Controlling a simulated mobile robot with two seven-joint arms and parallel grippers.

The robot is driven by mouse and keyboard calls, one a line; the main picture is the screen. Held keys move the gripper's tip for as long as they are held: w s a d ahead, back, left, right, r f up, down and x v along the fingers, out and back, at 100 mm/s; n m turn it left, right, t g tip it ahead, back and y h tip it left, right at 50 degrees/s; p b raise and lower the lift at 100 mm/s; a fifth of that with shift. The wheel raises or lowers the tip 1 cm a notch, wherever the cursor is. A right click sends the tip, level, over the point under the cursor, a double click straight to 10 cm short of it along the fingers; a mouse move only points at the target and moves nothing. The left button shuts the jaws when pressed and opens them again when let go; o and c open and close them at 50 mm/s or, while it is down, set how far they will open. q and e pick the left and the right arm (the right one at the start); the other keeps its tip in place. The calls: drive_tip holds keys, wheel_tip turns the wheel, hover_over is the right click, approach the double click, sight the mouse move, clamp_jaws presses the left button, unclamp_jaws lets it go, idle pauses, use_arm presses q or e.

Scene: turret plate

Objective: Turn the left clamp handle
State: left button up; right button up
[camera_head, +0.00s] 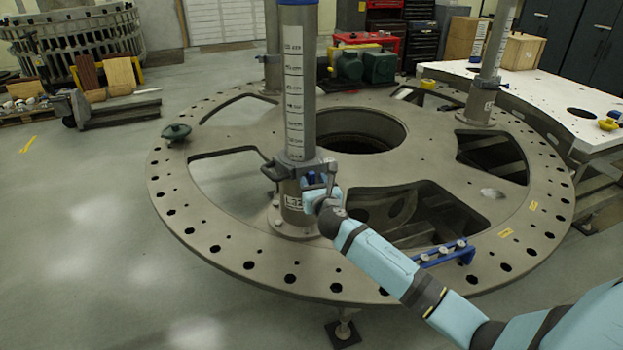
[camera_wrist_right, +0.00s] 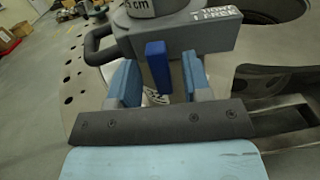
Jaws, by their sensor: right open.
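A grey clamp (camera_head: 285,168) sits around the front upright post (camera_head: 294,85), which has a measuring scale on it. The clamp's dark loop grip (camera_wrist_right: 93,45) sticks out on its left side. A small blue handle (camera_head: 311,178) hangs at the front of the clamp; it also shows as an upright blue block in the right wrist view (camera_wrist_right: 157,62). My right gripper (camera_head: 320,192) is at the front of the clamp. In the wrist view the right gripper (camera_wrist_right: 158,78) is open, with one blue finger either side of the blue handle and gaps on both sides. My left gripper is not in view.
The post stands on a large round turret plate (camera_head: 230,240) with cut-outs and rim holes. A blue bracket (camera_head: 445,254) lies on the plate to the right. Another post (camera_head: 488,70) stands at the back right. A white-topped table (camera_head: 540,95) is beyond it.

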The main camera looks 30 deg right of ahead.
drive_tip(key=shift+x, duration=0.9)
drive_tip(key=shift+c, duration=0.4)
clamp_jaws()
